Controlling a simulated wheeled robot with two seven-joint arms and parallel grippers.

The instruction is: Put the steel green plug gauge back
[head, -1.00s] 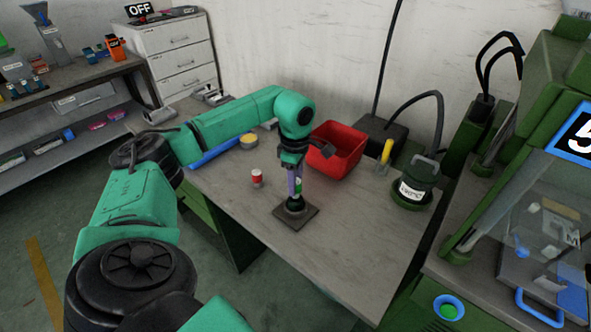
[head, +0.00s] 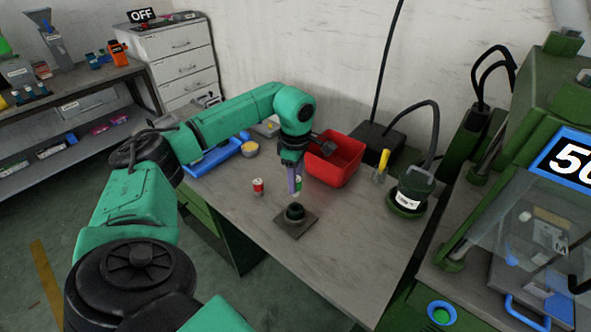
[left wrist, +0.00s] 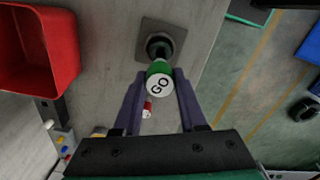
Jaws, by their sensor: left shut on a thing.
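The green plug gauge (left wrist: 159,81) shows its green body and a white end marked GO in the left wrist view. My left gripper (head: 296,188) is shut on it, with a finger on each side. In the head view only a little green shows between the fingers. A dark round holder on a square plate (head: 295,222) stands on the bench right below the gripper; it also shows beyond the gauge in the left wrist view (left wrist: 176,31). The gauge's lower end is hidden, so I cannot tell its exact gap to the holder. My right gripper is not in view.
A small red-and-white piece (head: 258,187) stands left of the plate. A red bin (head: 337,165) is behind the gripper. A yellow-handled tool (head: 382,163) and a dark green pot (head: 408,195) stand to the right. The bench front is clear.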

